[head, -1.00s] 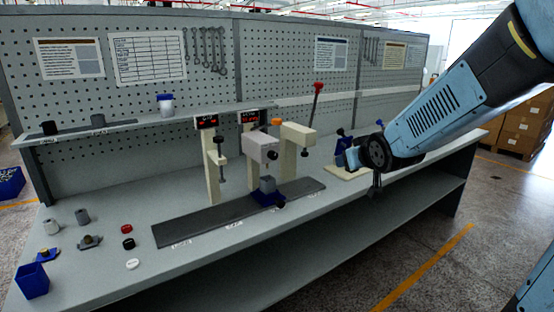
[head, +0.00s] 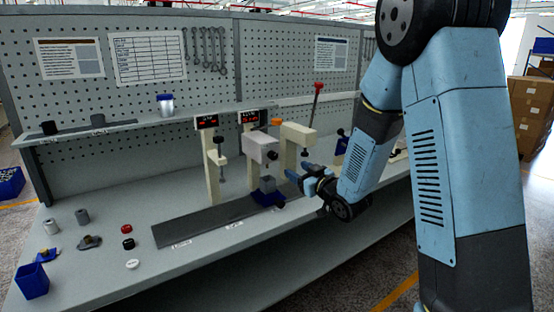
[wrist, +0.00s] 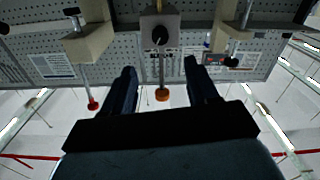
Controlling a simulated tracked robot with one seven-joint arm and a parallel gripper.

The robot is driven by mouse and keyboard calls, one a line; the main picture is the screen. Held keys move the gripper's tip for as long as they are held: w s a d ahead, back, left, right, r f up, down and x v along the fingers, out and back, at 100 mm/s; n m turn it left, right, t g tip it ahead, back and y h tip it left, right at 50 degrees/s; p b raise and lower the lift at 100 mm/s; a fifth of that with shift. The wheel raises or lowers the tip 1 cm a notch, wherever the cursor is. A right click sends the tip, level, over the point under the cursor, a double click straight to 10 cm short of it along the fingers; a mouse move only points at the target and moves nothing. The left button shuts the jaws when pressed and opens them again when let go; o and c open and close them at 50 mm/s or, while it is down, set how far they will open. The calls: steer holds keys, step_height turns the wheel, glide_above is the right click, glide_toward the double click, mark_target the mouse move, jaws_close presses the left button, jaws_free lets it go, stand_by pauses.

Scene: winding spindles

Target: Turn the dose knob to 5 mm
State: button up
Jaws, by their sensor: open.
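A grey box-shaped head (head: 260,149) on a cream post stands mid-bench. A black round knob (head: 272,155) sits on its front face and looks like the dose knob; its mm marking is too small to read. An orange knob (head: 277,122) is above the box. My gripper (head: 303,178) is open and empty, in front of the box, lower and to its right. In the wrist view, which looks upside down, the black knob (wrist: 161,36) and orange knob (wrist: 162,95) lie in line with the gap between my open fingers (wrist: 161,78), apart from them.
A blue holder (head: 268,198) stands below the grey box, close to my gripper. A cream C-frame with a red-tipped lever (head: 318,86) is to its right. Small parts lie on the left bench.

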mark_target(274, 157)
steer(key=x, duration=1.2)
steer(key=shift+w+a, duration=0.25)
steer(key=shift+w, duration=0.05)
steer(key=shift+c, duration=0.3)
steer(key=c, duration=0.9)
steer(key=shift+d, duration=0.15)
steer(key=shift+c, duration=0.4)
steer(key=shift+n, duration=0.3)
steer(key=n, duration=0.5)
steer(key=shift+n, duration=0.3)
steer(key=n, duration=0.5)
steer(key=shift+f+n, duration=0.1)
steer(key=shift+n, duration=0.2)
steer(key=shift+a, duration=0.2)
